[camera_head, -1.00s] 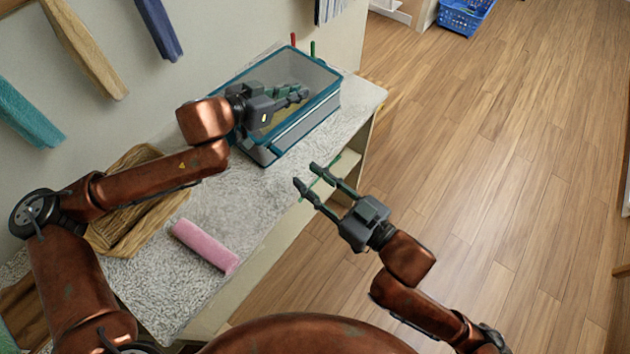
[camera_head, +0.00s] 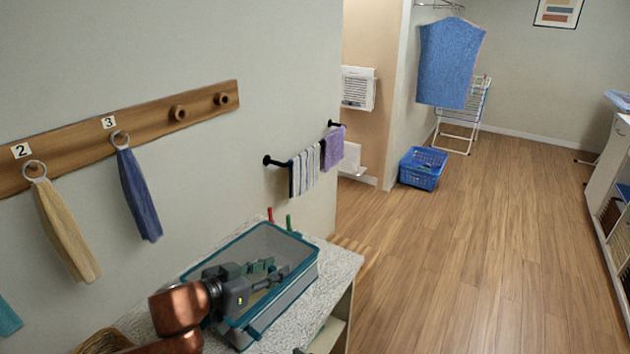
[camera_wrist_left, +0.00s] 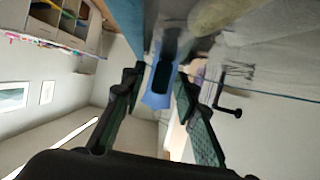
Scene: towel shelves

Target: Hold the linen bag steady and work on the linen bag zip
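The linen bag (camera_head: 262,322) is a box-shaped, see-through bag with teal edging, standing on the counter against the wall. A red tab (camera_head: 270,214) and a green tab (camera_head: 289,221) stick up behind its far edge. My left gripper (camera_head: 279,268) is over the bag's top, its fingers apart with nothing seen between them. Whether it touches the bag, I cannot tell. In the left wrist view the two fingers are spread, and the background between them is unclear. Only a dark tip (camera_head: 298,351), likely of my right gripper, shows at the bottom edge. The zip's state is not clear.
The speckled counter (camera_head: 335,262) has a bare strip right of the bag. A wooden peg rail (camera_head: 150,113) with hanging towels and a towel bar (camera_head: 305,170) are on the wall. A blue basket (camera_head: 422,170) stands far off; the wooden floor (camera_head: 470,270) is clear.

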